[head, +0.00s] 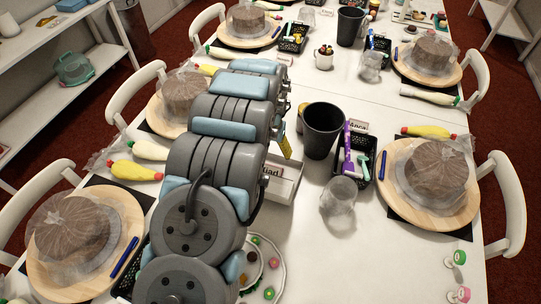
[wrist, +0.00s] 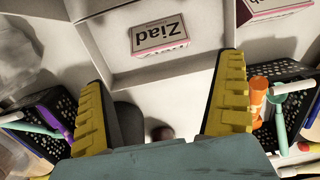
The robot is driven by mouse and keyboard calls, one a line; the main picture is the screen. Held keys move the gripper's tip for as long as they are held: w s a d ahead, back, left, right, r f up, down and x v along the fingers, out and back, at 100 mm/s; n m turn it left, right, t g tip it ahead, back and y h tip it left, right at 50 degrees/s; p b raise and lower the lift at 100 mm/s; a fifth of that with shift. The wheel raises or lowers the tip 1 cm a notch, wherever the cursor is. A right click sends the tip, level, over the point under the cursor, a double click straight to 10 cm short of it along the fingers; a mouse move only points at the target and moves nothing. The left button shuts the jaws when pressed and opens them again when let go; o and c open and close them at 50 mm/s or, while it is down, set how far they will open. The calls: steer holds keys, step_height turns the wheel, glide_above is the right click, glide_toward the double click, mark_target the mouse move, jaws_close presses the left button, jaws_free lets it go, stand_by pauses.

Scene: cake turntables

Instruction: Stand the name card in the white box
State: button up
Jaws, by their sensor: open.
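The white box (head: 283,190) is on the table, partly hidden behind my arm in the head view. It also shows at the top of the wrist view (wrist: 115,38). The name card (wrist: 160,34), white with a pink edge and reading "Ziad", is inside the box's walls, upside down in the wrist view. Part of its lettering shows beside my arm in the head view (head: 271,171). My gripper (wrist: 165,72) is open, its yellow fingers wide apart with nothing between them. The card is beyond the fingertips, apart from them. I cannot tell exactly how its base rests.
A second card (wrist: 272,10) is at upper right in the wrist view. Black baskets with tools lie left (wrist: 45,115) and right (wrist: 285,85). A black cup (head: 322,130), a clear cup (head: 341,195) and wrapped cakes on boards (head: 437,170) stand around.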

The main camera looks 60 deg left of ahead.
steer(key=shift+r, duration=0.8)
steer(key=shift+r, duration=0.1)
